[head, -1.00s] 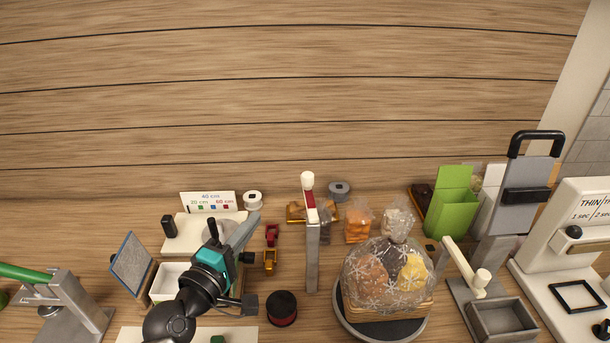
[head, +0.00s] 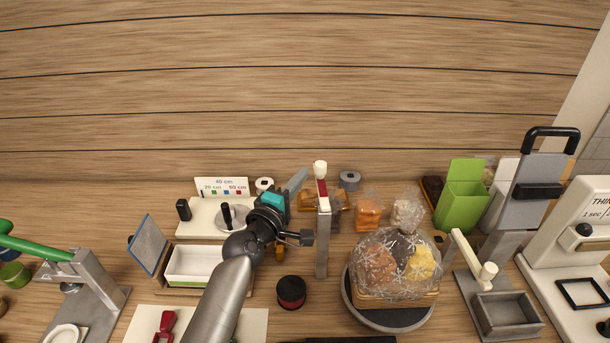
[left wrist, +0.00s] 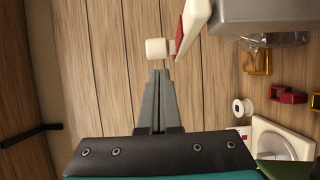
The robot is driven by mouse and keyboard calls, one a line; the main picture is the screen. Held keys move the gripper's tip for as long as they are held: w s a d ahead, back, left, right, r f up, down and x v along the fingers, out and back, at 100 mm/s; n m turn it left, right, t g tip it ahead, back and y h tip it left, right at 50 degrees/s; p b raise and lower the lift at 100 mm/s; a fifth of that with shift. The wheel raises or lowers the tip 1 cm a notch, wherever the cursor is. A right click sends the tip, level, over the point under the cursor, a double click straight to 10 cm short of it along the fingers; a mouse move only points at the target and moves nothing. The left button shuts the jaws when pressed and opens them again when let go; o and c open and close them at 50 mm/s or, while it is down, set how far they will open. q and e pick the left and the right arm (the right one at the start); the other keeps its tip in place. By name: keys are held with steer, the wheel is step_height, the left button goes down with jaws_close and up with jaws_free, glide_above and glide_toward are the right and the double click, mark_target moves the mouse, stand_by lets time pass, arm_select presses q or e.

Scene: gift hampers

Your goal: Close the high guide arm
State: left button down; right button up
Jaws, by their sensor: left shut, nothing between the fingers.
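The high guide arm (head: 322,195) is a white bar with a red strip and a white knob (head: 320,168) at its end, on top of a grey post (head: 322,245). In the left wrist view the knob (left wrist: 156,48) lies just beyond the fingertips, with the red strip and white bar to its right. My left gripper (head: 302,173) is shut and empty, its grey fingers pointing at the knob from the left. In the left wrist view a small gap seems to separate the fingertips (left wrist: 157,74) from the knob. My right gripper is not in view.
A wrapped hamper (head: 395,270) on a dark turntable (head: 390,322) stands right of the post. A dark red-banded spool (head: 291,292) stands in front of it. A white tray (head: 195,265) and ribbon-length sign (head: 222,187) are left. Orange and clear bags stand behind the hamper.

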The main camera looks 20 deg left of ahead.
arm_select(q)
steer(key=shift+w+d, duration=0.35)
steer(key=shift+d, duration=0.2)
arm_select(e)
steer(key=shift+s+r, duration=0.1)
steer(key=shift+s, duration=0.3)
